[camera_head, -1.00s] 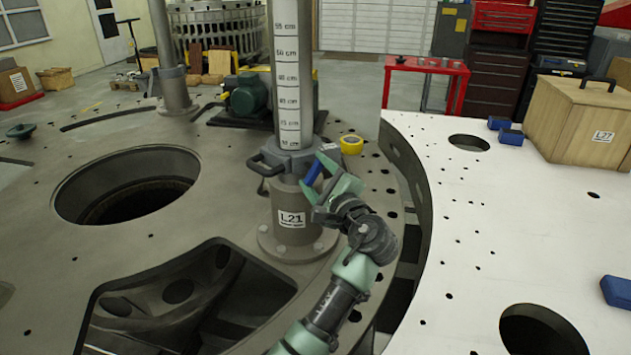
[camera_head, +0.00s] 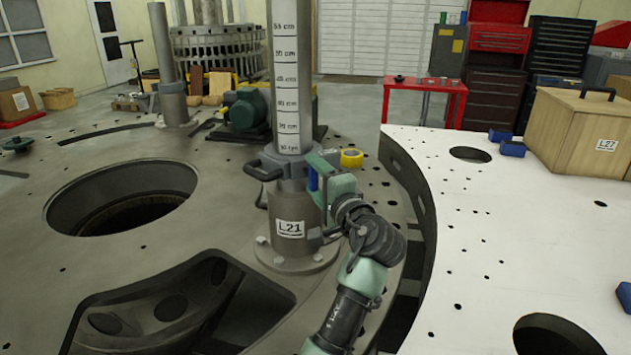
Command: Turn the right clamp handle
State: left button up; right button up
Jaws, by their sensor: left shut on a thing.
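A grey post (camera_head: 291,80) with a centimetre scale stands in a clamp collar (camera_head: 290,172) on a round base labelled L21 (camera_head: 290,229). The black left clamp handle (camera_head: 262,170) sticks out from the collar's left side. My green left gripper (camera_head: 322,177) is at the collar's right side, shut on the right clamp handle, which its fingers mostly hide. A blue piece shows upright at the jaws; I cannot tell whether it belongs to the gripper. My right gripper is not in view.
The grey turret plate (camera_head: 130,244) has a large round hole on the left and an angular opening in front. A yellow tape roll (camera_head: 351,158) lies behind my gripper. A white plate (camera_head: 480,240) with a wooden box (camera_head: 577,130) is at right.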

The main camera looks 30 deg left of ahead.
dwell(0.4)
pick_arm(q)
jog(key=o, duration=1.4)
jog(key=shift+c, duration=0.2)
notch_tip(320, 180, up, 20)
jog(key=b, duration=0.1)
jog(key=shift+r, duration=0.2)
